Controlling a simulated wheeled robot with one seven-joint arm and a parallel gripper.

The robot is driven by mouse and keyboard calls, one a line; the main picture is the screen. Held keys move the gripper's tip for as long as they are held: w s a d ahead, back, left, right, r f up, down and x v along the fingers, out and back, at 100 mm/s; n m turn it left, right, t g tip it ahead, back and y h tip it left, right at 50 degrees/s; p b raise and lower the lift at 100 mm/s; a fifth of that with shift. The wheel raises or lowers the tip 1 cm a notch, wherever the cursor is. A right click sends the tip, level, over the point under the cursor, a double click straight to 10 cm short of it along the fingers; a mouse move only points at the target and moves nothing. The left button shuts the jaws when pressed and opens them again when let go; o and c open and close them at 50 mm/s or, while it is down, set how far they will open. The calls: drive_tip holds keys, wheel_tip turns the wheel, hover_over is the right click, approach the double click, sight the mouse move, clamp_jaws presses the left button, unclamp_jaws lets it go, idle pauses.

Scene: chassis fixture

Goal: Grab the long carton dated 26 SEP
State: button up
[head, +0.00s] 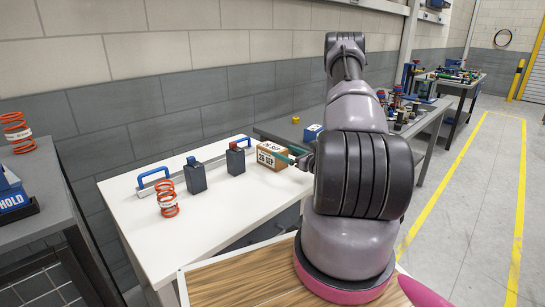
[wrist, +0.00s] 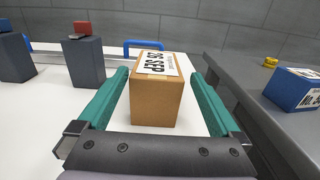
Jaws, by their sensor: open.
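The long carton (head: 272,158) is a brown box with a white label reading 26 SEP. It stands at the right end of the white table. In the wrist view the carton (wrist: 155,103) sits between the two green fingers of my gripper (wrist: 160,100), with its plain brown end facing me. White table shows on both sides between the carton and the fingers, so they look apart from it. My gripper (head: 297,158) is open. In the head view my arm hides part of the gripper and the area behind it.
Two dark blocks, one with a blue top (head: 195,175) and one with a red top (head: 236,157), stand left of the carton. An orange spring (head: 167,198) and a blue-handled bar (head: 154,179) are further left. A blue box (wrist: 296,88) lies on the grey table at right.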

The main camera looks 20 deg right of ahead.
sight(272, 146)
drive_tip(key=x, duration=0.2)
drive_tip(key=shift+w+a, duration=0.1)
drive_tip(key=shift+w, duration=0.2)
drive_tip(key=x, duration=0.5)
drive_tip(key=shift+a+f, duration=0.15)
drive_tip(key=shift+f, duration=0.05)
drive_tip(key=shift+c, duration=0.3)
clamp_jaws()
